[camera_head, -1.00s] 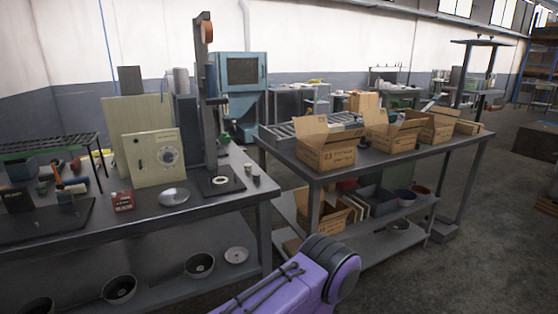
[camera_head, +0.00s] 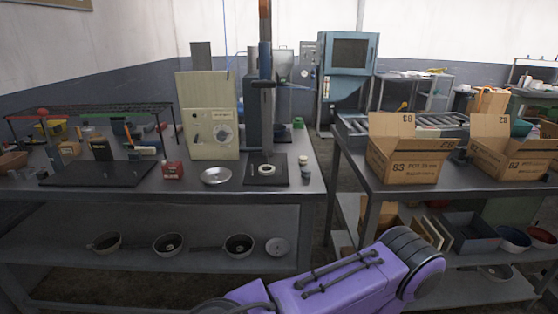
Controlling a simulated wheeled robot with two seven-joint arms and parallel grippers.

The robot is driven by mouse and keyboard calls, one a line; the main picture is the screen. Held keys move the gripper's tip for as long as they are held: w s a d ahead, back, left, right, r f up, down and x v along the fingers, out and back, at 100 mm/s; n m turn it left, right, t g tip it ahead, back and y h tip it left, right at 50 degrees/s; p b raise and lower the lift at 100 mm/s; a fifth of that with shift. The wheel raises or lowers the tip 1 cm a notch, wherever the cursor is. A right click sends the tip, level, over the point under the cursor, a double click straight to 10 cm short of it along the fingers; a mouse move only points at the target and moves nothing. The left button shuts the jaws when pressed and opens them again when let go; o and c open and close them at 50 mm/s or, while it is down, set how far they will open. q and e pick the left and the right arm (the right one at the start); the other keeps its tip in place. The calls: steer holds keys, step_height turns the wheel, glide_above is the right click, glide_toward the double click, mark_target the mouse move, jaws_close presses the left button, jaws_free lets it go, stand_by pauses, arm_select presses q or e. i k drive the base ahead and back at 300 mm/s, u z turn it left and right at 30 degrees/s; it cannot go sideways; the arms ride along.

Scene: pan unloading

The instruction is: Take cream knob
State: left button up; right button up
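A small cream piece (camera_head: 303,160) stands near the right end of the left workbench (camera_head: 312,184), just behind a small grey piece (camera_head: 306,173). It may be the cream knob, but it is too small to be sure. A cream ring-shaped part (camera_head: 266,170) lies on the black base plate of the press stand (camera_head: 262,110) to its left. My purple arm crosses the bottom of the view, well in front of and below the bench top. Neither of my grippers shows.
A silver lid (camera_head: 216,176), a red box (camera_head: 173,170) and a cream panel with a dial (camera_head: 209,118) are on the bench. Several pans, one a dark pan (camera_head: 238,245), sit on its lower shelf. Cardboard boxes (camera_head: 408,150) stand on the right table, past a narrow gap.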

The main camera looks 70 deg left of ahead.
mark_target(302, 159)
steer(key=u, duration=2.4)
